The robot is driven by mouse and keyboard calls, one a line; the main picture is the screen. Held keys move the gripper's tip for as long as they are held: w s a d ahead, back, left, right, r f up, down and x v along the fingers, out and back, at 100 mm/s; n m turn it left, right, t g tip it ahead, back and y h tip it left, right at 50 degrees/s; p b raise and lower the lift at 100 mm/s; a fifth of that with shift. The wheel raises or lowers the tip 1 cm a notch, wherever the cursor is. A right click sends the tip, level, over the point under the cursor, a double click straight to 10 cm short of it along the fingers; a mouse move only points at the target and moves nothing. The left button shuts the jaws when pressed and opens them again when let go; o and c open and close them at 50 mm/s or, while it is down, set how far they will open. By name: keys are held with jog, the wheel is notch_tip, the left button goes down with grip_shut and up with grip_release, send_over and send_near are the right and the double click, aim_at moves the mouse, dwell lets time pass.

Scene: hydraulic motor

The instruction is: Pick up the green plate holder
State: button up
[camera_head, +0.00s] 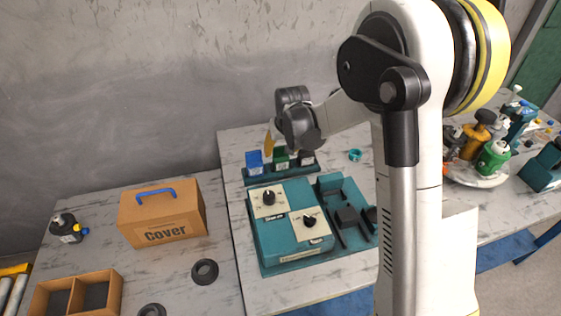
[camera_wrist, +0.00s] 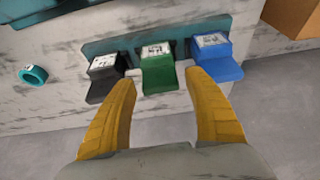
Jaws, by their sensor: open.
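The green plate holder (camera_wrist: 159,72) sits in the middle of a teal rack (camera_wrist: 128,42), between a black holder (camera_wrist: 103,78) and a blue holder (camera_wrist: 213,60). A small printed label shows on its top. My gripper (camera_wrist: 160,88) is open and empty in the wrist view. Its two yellow fingers point towards the green holder, one on each side of its near end; I cannot tell whether they touch it. In the head view the green holder (camera_head: 281,159) is partly hidden by my gripper (camera_head: 269,144), which hangs above the rack.
A teal motor unit with two knobs (camera_head: 290,225) stands in front of the rack. A teal ring (camera_head: 355,155) lies to the right. A cardboard cover box (camera_head: 162,213) stands on the left table. Bottles crowd the far right. A grey wall (camera_head: 120,90) is close behind.

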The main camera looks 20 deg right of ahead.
aim_at(280, 156)
jog(key=b+x, duration=0.3)
jog(key=x, duration=0.3)
jog(key=shift+w, duration=0.2)
jog(key=shift+s+r, duration=0.1)
jog(key=shift+r, duration=0.05)
jog(key=shift+c, duration=0.5)
jog(key=c, duration=0.9)
